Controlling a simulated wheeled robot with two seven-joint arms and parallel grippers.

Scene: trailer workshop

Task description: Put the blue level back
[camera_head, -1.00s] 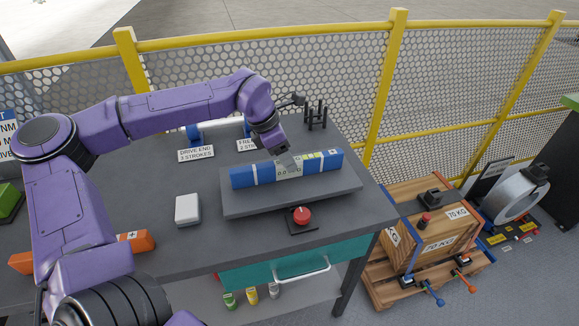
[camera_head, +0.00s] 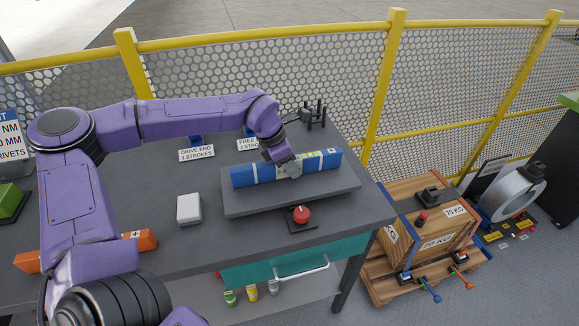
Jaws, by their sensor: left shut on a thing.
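The blue level (camera_head: 244,175) is a long blue bar with pale bands and a yellow-green part near its middle. It lies along the top of a dark grey raised plate (camera_head: 255,207) on the workbench. My left gripper (camera_head: 291,171) has come down from above and is shut on the level near its middle. The fingers and wrist hide part of the level's centre. My right gripper is not in view.
A red button (camera_head: 302,214) sits in front of the plate, and a white box (camera_head: 188,208) stands to its left. An orange tool (camera_head: 146,239) lies at the left. A black pronged holder (camera_head: 317,116) stands at the back right. A yellow mesh fence (camera_head: 260,38) runs behind.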

